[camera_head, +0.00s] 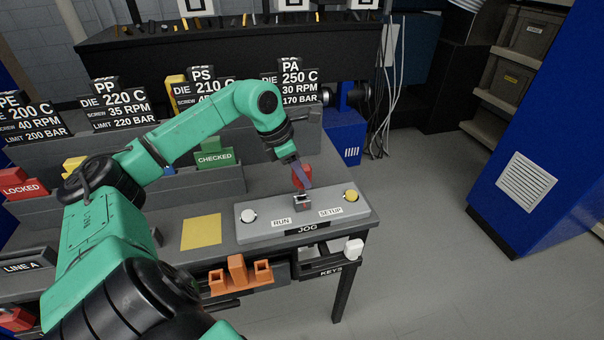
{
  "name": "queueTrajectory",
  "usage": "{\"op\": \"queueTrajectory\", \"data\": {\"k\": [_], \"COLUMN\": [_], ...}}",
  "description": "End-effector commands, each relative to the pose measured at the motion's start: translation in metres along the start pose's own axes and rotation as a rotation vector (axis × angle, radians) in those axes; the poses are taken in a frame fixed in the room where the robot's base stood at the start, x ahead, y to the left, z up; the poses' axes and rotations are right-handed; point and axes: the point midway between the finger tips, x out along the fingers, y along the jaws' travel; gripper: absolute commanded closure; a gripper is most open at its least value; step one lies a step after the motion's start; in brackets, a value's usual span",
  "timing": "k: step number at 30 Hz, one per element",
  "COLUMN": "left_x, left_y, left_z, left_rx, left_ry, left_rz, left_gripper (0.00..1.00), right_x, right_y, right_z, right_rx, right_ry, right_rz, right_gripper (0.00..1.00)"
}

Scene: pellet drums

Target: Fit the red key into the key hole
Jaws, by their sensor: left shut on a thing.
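The red key (306,171) shows as a round red head at my left gripper (301,176), which is shut on it. The gripper's dark fingers point down and hide part of the key. Just below is the small dark key hole block (303,202), standing on the grey switch panel (262,231) between the RUN and SETUP labels. The key is above the block; its lower end is not clear, and I cannot tell whether it touches. My right gripper is not in view.
A white knob (248,216) and a yellow knob (351,196) flank the key hole. A KEYS tray (318,263) with a white item hangs at the front edge, beside orange holders (238,272). A yellow sheet (201,232) lies left. A green CHECKED block (215,159) and setting signs (290,82) stand behind.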

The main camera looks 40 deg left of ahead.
Motion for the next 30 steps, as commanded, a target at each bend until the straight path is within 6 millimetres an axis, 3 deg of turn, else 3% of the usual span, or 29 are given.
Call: {"op": "queueTrajectory", "data": {"k": [30], "left_x": [0.035], "left_y": [0.0], "left_z": [-0.015], "left_rx": [0.0], "left_ry": [0.0], "left_rz": [0.0], "left_gripper": [1.0], "right_x": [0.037], "right_y": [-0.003], "right_z": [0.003], "right_rx": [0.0], "right_ry": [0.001], "right_rz": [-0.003], "right_gripper": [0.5]}}
